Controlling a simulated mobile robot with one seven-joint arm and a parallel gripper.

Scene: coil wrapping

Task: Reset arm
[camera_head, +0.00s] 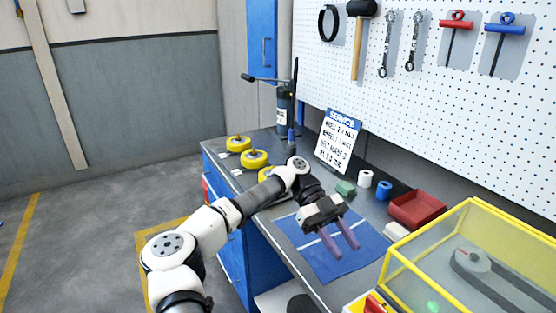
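My arm reaches from the bottom of the head view up over the workbench (262,226). My gripper (340,246) hangs above the blue mat (363,238). Its two purple-grey fingers are apart, with blue mat showing between them and nothing held. Several yellow coils (254,158) stand at the back left of the bench; one is partly hidden behind my arm.
A yellow-framed clear case (478,215) fills the right front. Tools hang on the pegboard (450,95).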

